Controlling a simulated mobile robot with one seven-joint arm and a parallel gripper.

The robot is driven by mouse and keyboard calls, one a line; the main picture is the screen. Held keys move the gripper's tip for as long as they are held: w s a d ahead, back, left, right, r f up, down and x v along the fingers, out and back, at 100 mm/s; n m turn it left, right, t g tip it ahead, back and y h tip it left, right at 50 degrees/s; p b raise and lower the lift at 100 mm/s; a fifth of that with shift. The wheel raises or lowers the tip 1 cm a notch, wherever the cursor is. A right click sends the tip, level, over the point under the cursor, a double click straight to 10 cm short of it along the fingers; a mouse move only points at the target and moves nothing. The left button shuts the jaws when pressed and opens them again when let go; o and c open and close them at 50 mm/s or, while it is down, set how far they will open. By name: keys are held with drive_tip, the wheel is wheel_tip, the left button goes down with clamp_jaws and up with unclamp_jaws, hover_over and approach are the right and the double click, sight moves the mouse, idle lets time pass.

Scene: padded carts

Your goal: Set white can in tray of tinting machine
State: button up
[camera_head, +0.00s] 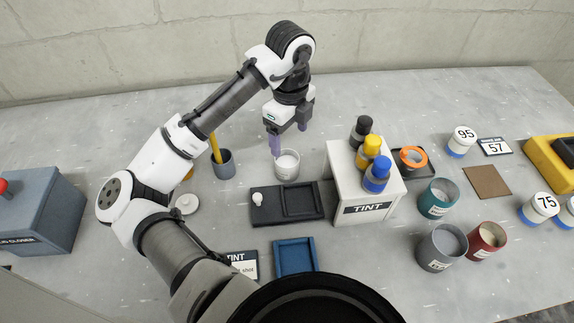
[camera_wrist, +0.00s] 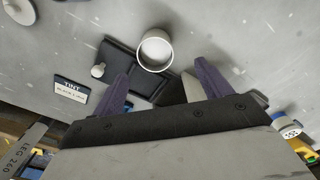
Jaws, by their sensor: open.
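The white can (camera_head: 287,166) stands upright and open-topped on the grey table. It also shows in the wrist view (camera_wrist: 154,50), just beyond the fingertips. My gripper (camera_head: 288,138) is open above the can, its purple fingers pointing down; one overlaps the can's left side in the head view. I cannot tell whether they touch. The wrist view shows both fingers (camera_wrist: 160,72) apart with nothing between them. The tinting machine (camera_head: 345,175) is a white box marked TINT with black, yellow and blue bottles on top. A dark tray (camera_head: 313,186) with a square recess and white knob adjoins its left side.
A blue tray (camera_head: 295,257) and a TINT card (camera_head: 240,262) lie in front. A grey cup (camera_head: 224,165) with a yellow stick stands left of the can. An orange-rimmed can (camera_head: 412,157) and teal, grey and red cans stand right of the machine.

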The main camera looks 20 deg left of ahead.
sight(287, 160)
drive_tip(key=f, duration=0.2)
drive_tip(key=f+p, duration=0.1)
drive_tip(key=f, duration=0.4)
drive_tip(key=shift+s+a+f, duration=0.2)
drive_tip(key=shift+s+f, duration=0.05)
drive_tip(key=shift+s, duration=0.15)
drive_tip(key=shift+f+p, duration=0.3)
drive_tip(key=shift+f, duration=0.3)
drive_tip(key=c, duration=1.2)
drive_tip(key=shift+c, duration=0.2)
